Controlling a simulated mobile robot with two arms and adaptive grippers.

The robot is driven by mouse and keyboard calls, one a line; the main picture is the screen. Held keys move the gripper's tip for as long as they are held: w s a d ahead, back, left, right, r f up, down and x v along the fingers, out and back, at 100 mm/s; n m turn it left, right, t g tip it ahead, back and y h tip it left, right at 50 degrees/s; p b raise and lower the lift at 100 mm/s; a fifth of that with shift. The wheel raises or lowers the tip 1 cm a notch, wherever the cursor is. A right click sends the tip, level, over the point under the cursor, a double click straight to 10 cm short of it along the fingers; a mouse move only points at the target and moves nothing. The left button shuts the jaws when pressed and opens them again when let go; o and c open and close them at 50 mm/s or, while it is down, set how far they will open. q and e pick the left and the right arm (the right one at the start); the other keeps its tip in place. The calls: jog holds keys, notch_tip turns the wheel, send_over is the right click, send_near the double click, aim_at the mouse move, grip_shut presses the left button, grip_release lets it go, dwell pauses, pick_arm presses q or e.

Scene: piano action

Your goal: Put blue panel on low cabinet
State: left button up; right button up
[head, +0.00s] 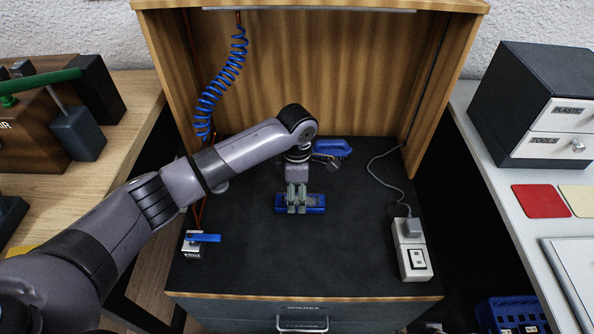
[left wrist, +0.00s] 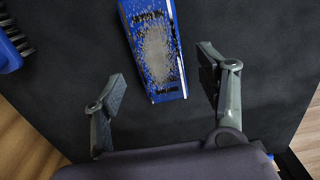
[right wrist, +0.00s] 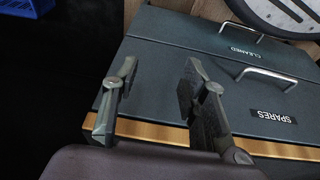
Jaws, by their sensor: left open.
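The blue panel (head: 315,210) lies on the dark top of a wood-edged cabinet (head: 330,260) with a drawer labelled SPARES. My left gripper (head: 297,207) is over the panel and hides part of it. In the left wrist view the panel (left wrist: 156,50) has a speckled grey patch, and its near end lies between the open fingers of my left gripper (left wrist: 163,78), with no contact visible. My right gripper (right wrist: 152,80) is open and empty above the cabinet's front, with the SPARES and CLEANED drawers (right wrist: 240,85) beyond it. I cannot tell which piece is the low cabinet.
A blue brush (head: 332,148) lies behind the panel. A white switch box (head: 413,255) with a cable stands right, and a small block with a blue bar (head: 203,239) stands left. A drawer box (head: 535,105) sits on the right table. The top's front middle is clear.

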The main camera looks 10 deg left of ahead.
aim_at(297, 200)
pick_arm(q)
notch_tip(297, 200, up, 9)
jog(key=p, duration=0.2)
pick_arm(e)
notch_tip(297, 200, down, 9)
jog(key=shift+s+a+r, duration=0.1)
jog(key=shift+s, duration=0.05)
